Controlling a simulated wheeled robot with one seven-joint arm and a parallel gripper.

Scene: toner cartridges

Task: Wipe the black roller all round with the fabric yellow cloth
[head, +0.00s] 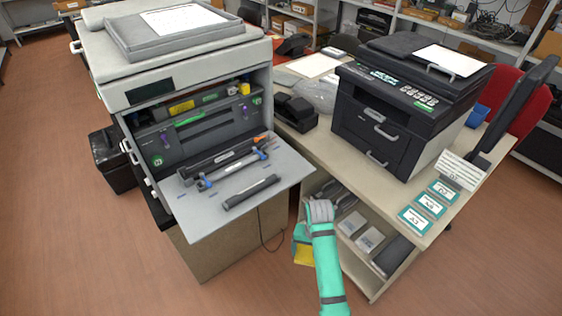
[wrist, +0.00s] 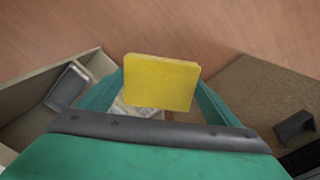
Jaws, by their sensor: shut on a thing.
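The yellow cloth (wrist: 162,82) shows as a flat, squarish yellow block between the two teal fingers of my gripper (wrist: 160,88) in the wrist view. My gripper (head: 303,243) is shut on it, and a yellow edge of the cloth (head: 305,256) shows below the fingers in the head view. A plain black roller (head: 250,193) lies near the front edge of the big printer's lowered grey panel (head: 215,222). My gripper is right of that panel and apart from the roller. The roller is out of the wrist view.
Behind the roller lie a bar with blue ends (head: 230,168) and a longer dark bar (head: 218,155). The open printer (head: 175,65) stands behind them. A desk (head: 335,180) with a black printer (head: 385,120) and open shelves is close to my arm's right. Floor in front is clear.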

